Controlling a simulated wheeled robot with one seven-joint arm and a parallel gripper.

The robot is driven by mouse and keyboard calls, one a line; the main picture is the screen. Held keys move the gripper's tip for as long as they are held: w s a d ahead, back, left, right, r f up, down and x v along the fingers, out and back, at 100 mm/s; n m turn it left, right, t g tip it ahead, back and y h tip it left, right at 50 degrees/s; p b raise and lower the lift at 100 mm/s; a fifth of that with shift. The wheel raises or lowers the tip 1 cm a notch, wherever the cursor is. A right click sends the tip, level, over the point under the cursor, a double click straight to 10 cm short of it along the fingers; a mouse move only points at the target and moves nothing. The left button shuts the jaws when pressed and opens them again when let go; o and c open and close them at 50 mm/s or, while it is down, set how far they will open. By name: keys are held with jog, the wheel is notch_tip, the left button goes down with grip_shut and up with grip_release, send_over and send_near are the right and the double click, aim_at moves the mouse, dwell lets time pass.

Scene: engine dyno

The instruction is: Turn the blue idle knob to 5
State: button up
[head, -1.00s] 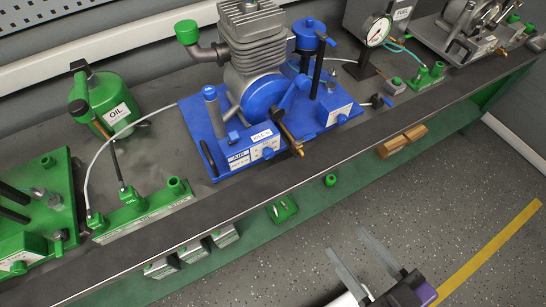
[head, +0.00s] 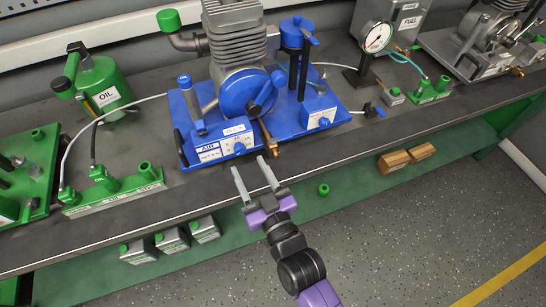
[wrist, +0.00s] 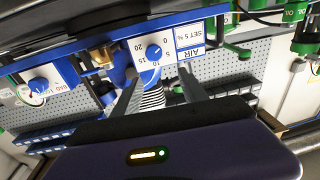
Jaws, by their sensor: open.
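The blue knob (head: 239,148) sits on a white dial plate at the front of the blue engine stand, beside an AIR label (head: 209,148). In the wrist view the knob (wrist: 153,51) shows with 0, 5, 10, 15 and 20 around it and a label reading AIR SET 5 %. I cannot tell surely where its pointer stands. My gripper (head: 250,168) is open and empty in front of the bench edge, a little below and right of the knob in the head view. In the wrist view the knob lies beyond and between my two fingers (wrist: 160,88), apart from them.
A brass fitting (head: 267,135) sticks out just right of the knob; it also shows in the wrist view (wrist: 101,56). A second blue knob (head: 323,122) is farther right. A green manifold (head: 115,190) lies left. Wooden blocks (head: 394,160) and grey cans (head: 172,239) sit on the lower shelf.

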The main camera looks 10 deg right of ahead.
aim_at(241, 152)
jog(key=w+p, duration=0.1)
jog(key=w+a+f+p, duration=0.1)
jog(key=w, duration=0.1)
jog(key=w+f+p, duration=0.1)
jog(key=w, duration=0.1)
jog(key=shift+w+a+f+p, duration=0.1)
jog(key=shift+w+a+p, duration=0.1)
jog(key=shift+p, duration=0.2)
jog(key=shift+w+a+f+p, duration=0.15)
jog(key=shift+w+a+p, duration=0.15)
jog(key=shift+w, duration=0.4)
grip_shut()
